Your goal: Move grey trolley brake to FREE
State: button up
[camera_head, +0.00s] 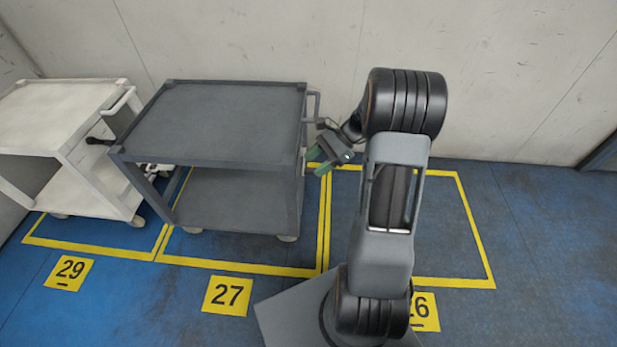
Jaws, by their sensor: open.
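The grey trolley (215,121) stands in the floor bay marked 27, with an upper and a lower shelf. A push handle (316,104) sticks out at its right end. A short black lever-like part (99,141) shows by its front left corner; I cannot tell whether it is the brake or which trolley it belongs to. No FREE marking is readable. My gripper (317,161), with green finger pads, is open and empty. In the picture it is just right of the trolley's right side, below the handle; whether it touches anything is unclear.
A white trolley (60,102) stands close on the left in bay 29. The bay on the right, marked 26 (424,311), holds no trolley, though my arm covers part of it. A pale wall (240,40) runs close behind. Blue floor (540,250) is clear at the right.

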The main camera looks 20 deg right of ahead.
jog(key=w+d+f+m+t+y+b, duration=0.2)
jog(key=d+f+m+t+y, duration=0.1)
jog(key=d+f+m, duration=0.3)
jog(key=m+t+y+b, duration=0.1)
jog(key=m+t+y, duration=0.1)
jog(key=m+t, duration=0.35)
send_near(309, 171)
jog(key=b+x, duration=0.1)
jog(key=x, duration=0.2)
jog(key=b+x, duration=0.1)
jog(key=x, duration=0.2)
jog(key=f+x, duration=0.1)
jog(key=x, duration=0.3)
jog(key=shift+w+d+b, duration=0.1)
jog(key=shift+w+b, duration=0.3)
